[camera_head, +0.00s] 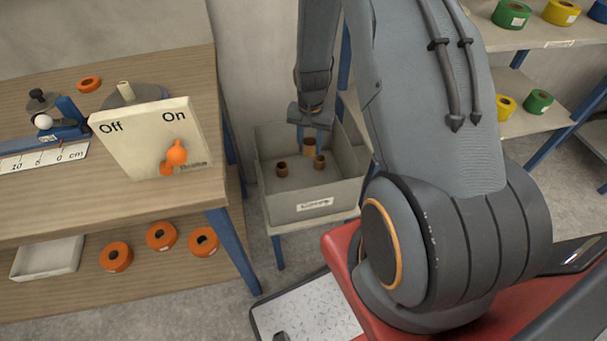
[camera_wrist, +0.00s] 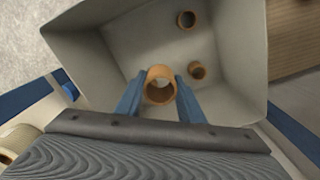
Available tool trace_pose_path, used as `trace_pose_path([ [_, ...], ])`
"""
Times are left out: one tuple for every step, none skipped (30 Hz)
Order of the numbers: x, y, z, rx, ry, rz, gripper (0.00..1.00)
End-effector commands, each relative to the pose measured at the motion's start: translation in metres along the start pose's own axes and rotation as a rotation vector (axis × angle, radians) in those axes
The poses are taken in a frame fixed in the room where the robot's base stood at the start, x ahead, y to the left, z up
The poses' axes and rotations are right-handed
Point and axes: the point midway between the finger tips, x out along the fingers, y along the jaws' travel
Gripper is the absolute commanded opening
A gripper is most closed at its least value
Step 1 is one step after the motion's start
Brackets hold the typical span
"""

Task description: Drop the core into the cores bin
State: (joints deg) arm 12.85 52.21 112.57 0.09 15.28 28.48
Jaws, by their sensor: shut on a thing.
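A brown hollow core (camera_wrist: 159,72) is between the two blue fingers of my gripper (camera_wrist: 160,92) in the wrist view. My gripper is shut on it. The held core also shows in the head view (camera_head: 309,147), over the grey cores bin (camera_head: 311,210). My gripper points down over the bin's open top, and the held core appears above the floor of the bin. Two other brown cores lie on the bin floor, one at the left (camera_head: 282,169) and one at the right (camera_head: 319,162). The bin's walls show around them in the wrist view (camera_wrist: 90,65).
The bin stands on a low stand with blue legs. A wooden bench (camera_head: 120,205) with an Off/On panel (camera_head: 140,145) is to the left, with orange rolls (camera_head: 161,236) on its lower shelf. A shelf with coloured tape rolls (camera_head: 511,14) is at the right.

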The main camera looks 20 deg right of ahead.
Motion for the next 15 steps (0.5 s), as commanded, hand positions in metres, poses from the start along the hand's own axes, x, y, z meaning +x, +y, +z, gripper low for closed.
trace_pose_path([
  [0.0042,-0.0002,-0.0003,0.0,0.0,0.0,0.14],
  [0.0049,-0.0002,-0.0003,0.0,0.0,0.0,0.14],
  [0.0054,-0.0001,-0.0003,0.0,0.0,0.0,0.14],
  [0.0054,-0.0001,-0.0003,0.0,0.0,0.0,0.14],
  [0.0053,-0.0001,-0.0003,0.0,0.001,0.0,0.14],
  [0.005,0.0,-0.0003,0.0,0.001,0.0,0.14],
  [0.0048,0.0,-0.0002,0.0,0.001,0.0,0.14],
  [0.0047,0.0,-0.0002,0.0,0.001,0.0,0.14],
  [0.0046,0.0,-0.0003,0.0,0.001,0.0,0.14],
  [0.0046,-0.0001,-0.0003,0.0,0.001,-0.001,0.36],
  [0.0046,-0.0001,-0.0003,0.0,0.001,-0.001,0.41],
  [0.0045,-0.0001,-0.0003,0.0,0.001,-0.001,0.48],
  [0.0045,-0.0001,-0.0003,0.0,0.001,-0.001,0.53],
  [0.0045,-0.0001,-0.0003,0.0,0.001,-0.001,0.56],
  [0.0045,-0.0001,-0.0004,0.0,0.001,-0.001,0.56],
])
